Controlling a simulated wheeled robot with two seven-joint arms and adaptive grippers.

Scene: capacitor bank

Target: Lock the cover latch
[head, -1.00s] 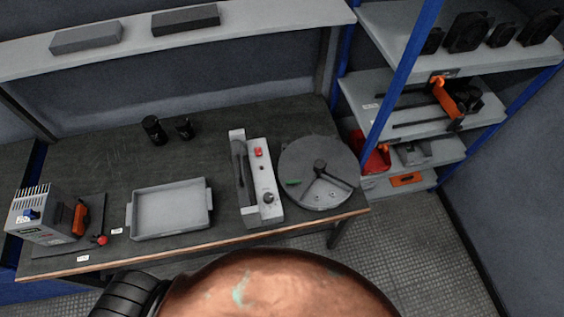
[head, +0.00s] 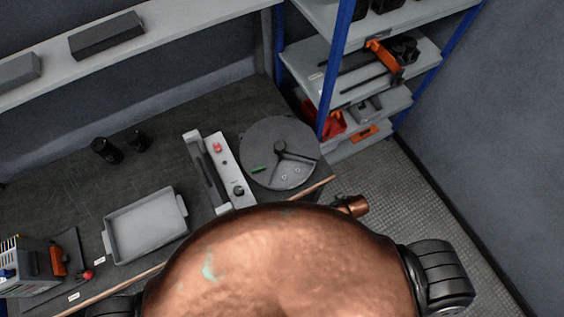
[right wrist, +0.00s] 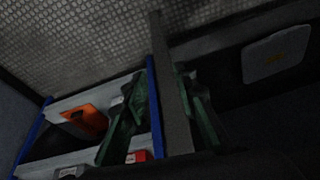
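A round grey unit (head: 262,135) lies at the right end of the bench in the head view. It has a dark knob with a bar (head: 284,150) and a small green piece (head: 258,169) on its top. I cannot tell which part is the cover latch. Beside it stands a narrow light-grey fixture (head: 222,165) with a red button (head: 217,147) and a dark knob. My right gripper (right wrist: 162,86) shows in the right wrist view as two dark green fingers, apart, with nothing visibly held. Neither gripper shows in the head view.
A grey tray (head: 146,222) and two black cylinders (head: 107,150) are on the bench. A small box unit (head: 27,265) stands at the left. A blue-posted shelf rack (head: 335,70) is at right. Floor is clear between rack and bench.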

